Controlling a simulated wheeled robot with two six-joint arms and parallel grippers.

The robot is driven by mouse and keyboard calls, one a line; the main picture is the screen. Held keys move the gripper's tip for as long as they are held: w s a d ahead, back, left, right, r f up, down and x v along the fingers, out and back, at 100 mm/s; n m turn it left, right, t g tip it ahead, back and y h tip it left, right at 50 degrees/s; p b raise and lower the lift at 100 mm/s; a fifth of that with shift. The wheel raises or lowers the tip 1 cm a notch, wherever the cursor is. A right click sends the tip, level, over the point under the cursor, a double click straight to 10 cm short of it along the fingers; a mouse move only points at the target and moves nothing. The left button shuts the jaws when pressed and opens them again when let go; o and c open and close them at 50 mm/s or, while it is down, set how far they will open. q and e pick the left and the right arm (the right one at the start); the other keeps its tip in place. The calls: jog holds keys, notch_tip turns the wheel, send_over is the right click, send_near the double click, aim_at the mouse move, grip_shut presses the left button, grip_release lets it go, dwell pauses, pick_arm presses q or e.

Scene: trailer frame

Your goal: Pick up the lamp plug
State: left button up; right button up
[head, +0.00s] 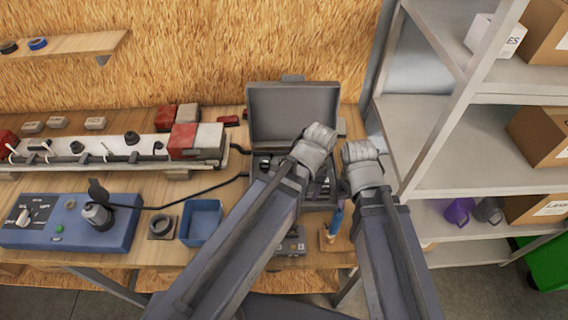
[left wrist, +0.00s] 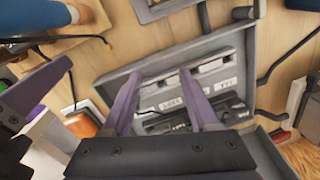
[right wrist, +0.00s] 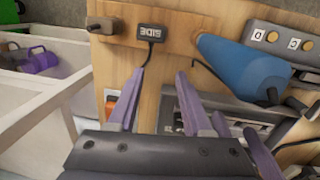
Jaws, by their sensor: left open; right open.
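No part is marked as the lamp plug, so I cannot tell which one it is. My left gripper (left wrist: 158,80) is open and empty over the case. My right gripper (right wrist: 159,78) is open and empty near the case's right side.
The light bar (head: 125,147) with red and white lamps lies behind. Metal shelving (head: 470,178) stands close on the right.

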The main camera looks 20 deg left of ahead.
pick_arm(q)
jog(key=shift+w+a+r+n, duration=0.15)
jog(key=shift+w+a+n, duration=0.1)
jog(key=shift+w+n, duration=0.3)
jog(key=w+a+r+n+p, duration=0.1)
jog(key=w+a+n, duration=0.2)
jog(key=n, duration=0.3)
jog(key=w+a+r+n+p, duration=0.1)
jog(key=w+a+n, duration=0.2)
jog(key=n, duration=0.4)
jog(key=w+a+r+n+h+p, duration=0.1)
jog(key=w+a+n, duration=0.1)
jog(key=w+n, duration=0.2)
jog(key=shift+w+a+n, duration=0.1)
jog(key=shift+a+n, duration=0.1)
jog(key=shift+n, duration=0.55)
jog(key=shift+a+n, duration=0.2)
jog(key=shift+n, duration=0.5)
notch_tip(320, 180, down, 3)
jog(key=b, duration=0.2)
jog(key=shift+b, duration=0.35)
jog(key=f+b, duration=0.5)
jog(key=shift+w+a, duration=0.1)
jog(key=shift+w, duration=0.3)
pick_arm(e)
notch_tip(320, 180, down, 5)
jog(key=shift+r, duration=0.2)
